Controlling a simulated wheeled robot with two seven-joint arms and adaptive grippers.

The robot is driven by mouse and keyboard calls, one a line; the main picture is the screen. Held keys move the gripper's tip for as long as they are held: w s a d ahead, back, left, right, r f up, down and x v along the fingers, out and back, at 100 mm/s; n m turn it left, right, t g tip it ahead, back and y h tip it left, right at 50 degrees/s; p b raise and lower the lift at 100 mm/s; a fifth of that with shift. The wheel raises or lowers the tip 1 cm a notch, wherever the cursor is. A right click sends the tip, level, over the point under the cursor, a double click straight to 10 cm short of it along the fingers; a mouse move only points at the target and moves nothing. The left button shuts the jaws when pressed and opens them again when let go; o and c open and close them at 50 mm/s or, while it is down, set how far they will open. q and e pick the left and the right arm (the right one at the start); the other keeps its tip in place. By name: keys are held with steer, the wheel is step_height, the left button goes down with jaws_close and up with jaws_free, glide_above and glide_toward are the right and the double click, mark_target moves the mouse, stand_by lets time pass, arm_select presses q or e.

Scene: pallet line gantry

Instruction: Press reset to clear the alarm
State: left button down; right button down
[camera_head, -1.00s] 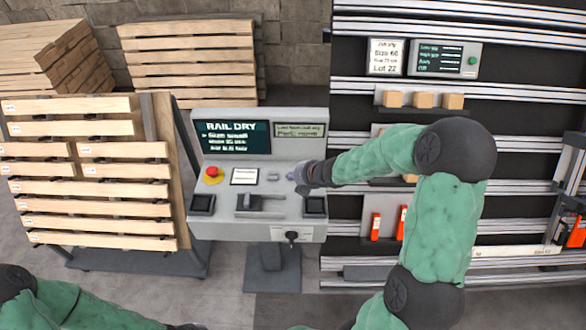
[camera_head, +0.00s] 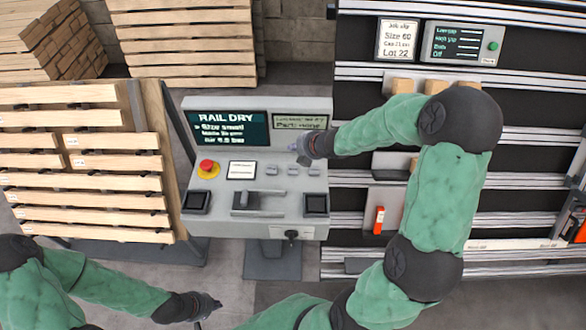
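The grey control console (camera_head: 262,228) stands in the middle. Its panel has a red mushroom button (camera_head: 207,166) on a yellow base, a white label (camera_head: 241,170) and a row of small grey buttons (camera_head: 293,171). I cannot read which button is reset. A dark green screen (camera_head: 228,129) reads "RAIL DRY". A smaller display (camera_head: 300,122) is beside it. My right gripper (camera_head: 300,151) points left, above the button row and below the smaller display; contact cannot be told. My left gripper (camera_head: 211,303) is low in front of the console, apart from it. Both are too small to judge their fingers.
A slatted wooden rack (camera_head: 85,165) stands close on the console's left, with stacked timber (camera_head: 62,45) behind. On the right, a railed frame (camera_head: 420,73) carries wooden blocks (camera_head: 437,86), an orange-red item (camera_head: 379,219) and a control box (camera_head: 463,44) with a green button.

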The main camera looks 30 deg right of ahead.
mark_target(294, 170)
steer(key=shift+f+b, duration=4.15)
steer(key=shift+f, duration=0.15)
steer(key=shift+f+b, duration=0.35)
steer(key=shift+f, duration=0.05)
steer(key=shift+f+b, duration=0.4)
steer(key=shift+f, duration=0.05)
steer(key=shift+r+p, duration=0.85)
steer(key=shift+r, duration=0.05)
step_height(294, 170, up, 5)
steer(key=p, duration=0.5)
